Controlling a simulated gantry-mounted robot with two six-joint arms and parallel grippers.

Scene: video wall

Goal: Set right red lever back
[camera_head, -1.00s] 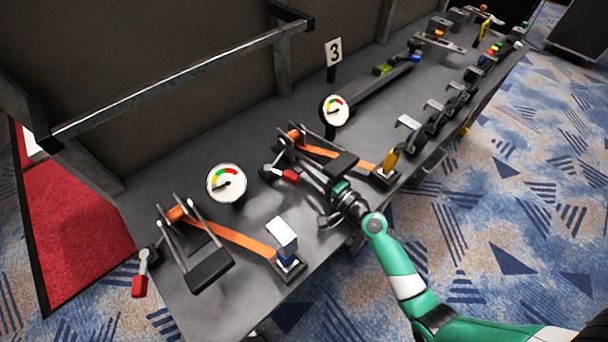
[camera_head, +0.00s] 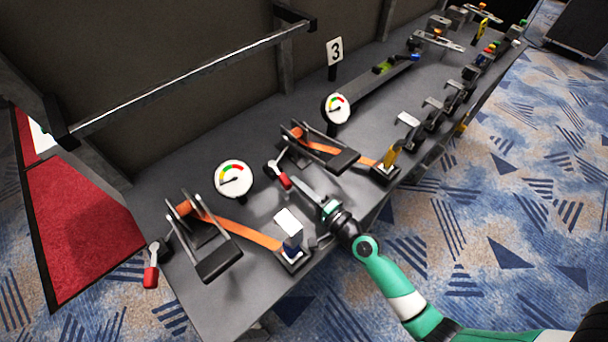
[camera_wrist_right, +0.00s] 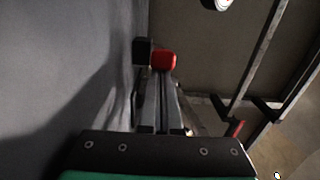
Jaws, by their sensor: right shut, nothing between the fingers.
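The right red lever (camera_head: 284,181) has a red grip at the end of a short arm on a dark pivot, beside the second orange-strap clamp. Its grip points down and right in the head view. My right gripper (camera_head: 297,187) is shut and empty, with its fingertips close to the red grip. In the right wrist view the red grip (camera_wrist_right: 163,61) lies just past the tips of the closed fingers (camera_wrist_right: 162,85); I cannot tell whether they touch. The left red lever (camera_head: 150,277) hangs down at the table's left end. My left gripper is not in view.
A clamp with an orange strap (camera_head: 235,231) stands left of my right arm, and a similar clamp (camera_head: 327,150) stands behind it. Two round gauges (camera_head: 234,179) (camera_head: 336,108) stand on the grey table (camera_head: 185,315). A metal rail (camera_head: 180,85) runs along the back.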

